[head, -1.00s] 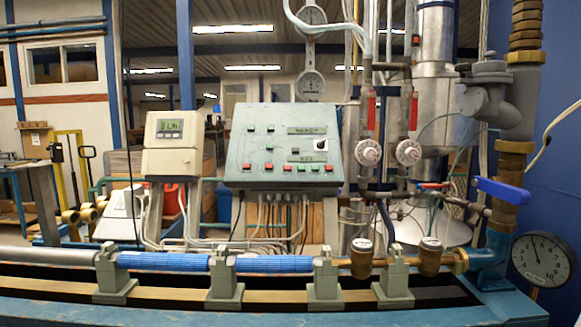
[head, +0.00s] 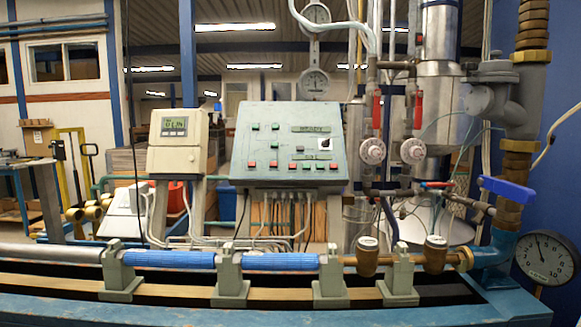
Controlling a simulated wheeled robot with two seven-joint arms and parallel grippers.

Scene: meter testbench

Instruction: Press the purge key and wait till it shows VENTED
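The control panel (head: 287,147) is a grey-green sloped box in the middle of the head view. It carries green and red keys, a rotary switch (head: 324,145) and two small green displays. The upper display (head: 311,129) seems to read READY; the lower display (head: 318,156) is too small to read surely. A row of mostly red keys (head: 300,165) runs along its lower edge. Which key is the purge key cannot be made out. Neither of my grippers is in view.
A beige meter box (head: 177,143) with a lit display stands left of the panel. A pipe with blue sections (head: 170,259) on grey clamps crosses in front. Valves with red handles (head: 418,110), a blue lever (head: 506,190) and a round gauge (head: 545,258) are at right.

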